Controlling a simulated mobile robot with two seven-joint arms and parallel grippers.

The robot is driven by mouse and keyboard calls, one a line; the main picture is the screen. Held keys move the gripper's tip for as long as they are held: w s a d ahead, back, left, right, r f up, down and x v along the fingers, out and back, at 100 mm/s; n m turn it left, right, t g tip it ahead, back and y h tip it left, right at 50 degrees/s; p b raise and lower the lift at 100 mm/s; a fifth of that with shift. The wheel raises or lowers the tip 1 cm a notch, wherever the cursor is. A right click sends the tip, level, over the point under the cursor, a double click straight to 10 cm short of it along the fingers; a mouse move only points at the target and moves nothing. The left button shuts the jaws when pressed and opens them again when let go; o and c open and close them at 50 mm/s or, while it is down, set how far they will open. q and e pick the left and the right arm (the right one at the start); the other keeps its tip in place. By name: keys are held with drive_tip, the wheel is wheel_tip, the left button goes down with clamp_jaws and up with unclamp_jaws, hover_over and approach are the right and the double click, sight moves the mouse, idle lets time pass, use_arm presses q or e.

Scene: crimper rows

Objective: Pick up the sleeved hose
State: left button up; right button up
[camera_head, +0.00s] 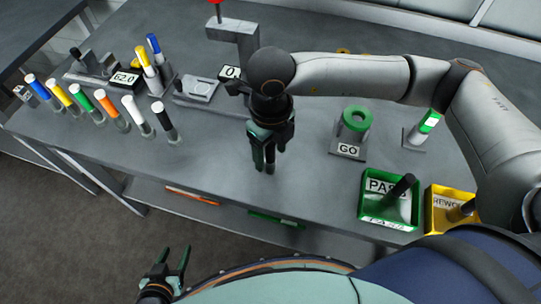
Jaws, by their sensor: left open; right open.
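Several short hoses stand upright in a row at the left of the bench, in different colours with pale caps: blue (39,89), yellow (62,95), green (86,105), orange (109,107), white (134,113) and black (163,121). Grey lower parts show below the colours; I cannot tell which one is the sleeved hose. My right gripper (264,165) points down over the middle of the bench, right of the row, open, with nothing seen in it. My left gripper (174,250) is open and empty, low in front of the bench.
A press-like stand (235,33) with a red knob is at the back. Yellow (145,62) and blue hoses stand in a holder by a "62.0" display (126,78). A green ring gauge marked GO (357,117), a green PASS bin (367,209) and a yellow bin (436,221) are right.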

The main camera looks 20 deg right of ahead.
drive_tip(key=shift+f, duration=0.25)
clamp_jaws()
idle(0.3)
